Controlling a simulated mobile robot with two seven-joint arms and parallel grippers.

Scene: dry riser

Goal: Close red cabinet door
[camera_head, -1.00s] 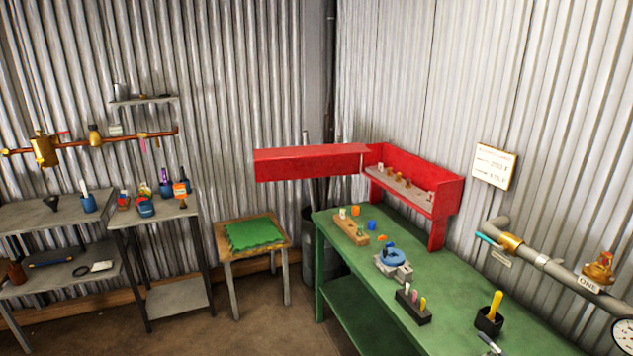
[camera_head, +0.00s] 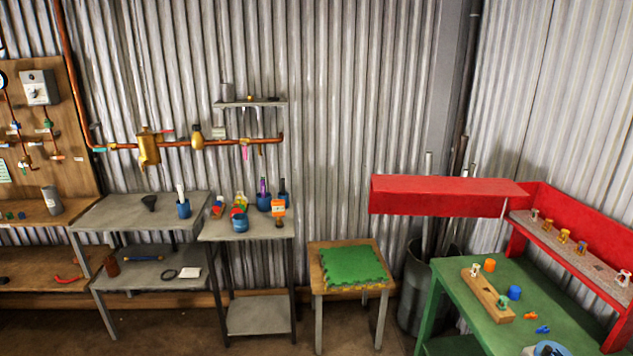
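The red cabinet (camera_head: 585,209) stands on the green workbench at the right, and the picture's right edge cuts it off. Its red door (camera_head: 440,196) is open. The door sticks out to the left from the cabinet's left end, past the bench's edge. Several small brass and white fittings stand on the cabinet's grey shelf (camera_head: 572,247). Neither of my grippers shows in this view.
The green workbench (camera_head: 467,292) holds a wooden block (camera_head: 487,295) and small orange and blue parts. A stool (camera_head: 316,268) with a green mat (camera_head: 352,265) and a dark bin (camera_head: 413,292) stand left of it. Grey tables (camera_head: 215,229) line the wall. Bare floor shows in front.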

